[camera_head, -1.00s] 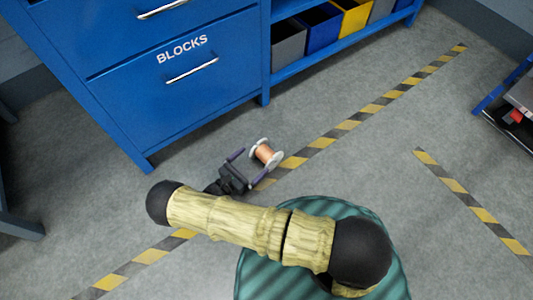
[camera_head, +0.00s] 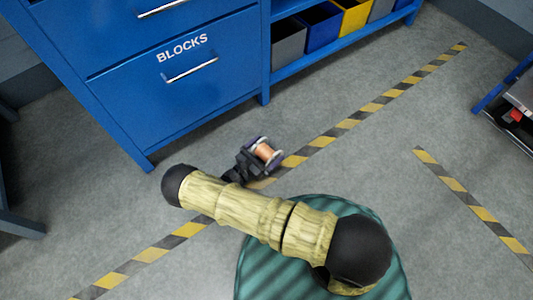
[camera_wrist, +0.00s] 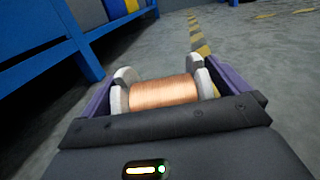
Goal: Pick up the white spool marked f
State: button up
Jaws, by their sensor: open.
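The white spool (camera_head: 265,152) wound with copper-coloured wire lies on its side on the grey floor. It also shows in the wrist view (camera_wrist: 165,93), with its white flanges at left and right. No letter can be read on it. My gripper (camera_head: 263,149) is open, with its purple fingers on either side of the spool, just outside the flanges. In the wrist view the fingers (camera_wrist: 160,85) flank the spool. I cannot tell whether they touch it. The spool's lower near side is hidden behind the gripper body.
A blue cabinet (camera_head: 150,95) marked BLOCKS stands behind, left of the spool. A shelf with bins (camera_head: 322,28) is to its right. Yellow and black floor tape (camera_head: 345,124) runs past the spool. The floor (camera_head: 400,130) to the right is clear.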

aim_at(266, 151)
dwell(0.5)
jog(key=c, duration=1.3)
notch_tip(266, 151, up, 10)
jog(key=p, duration=0.7)
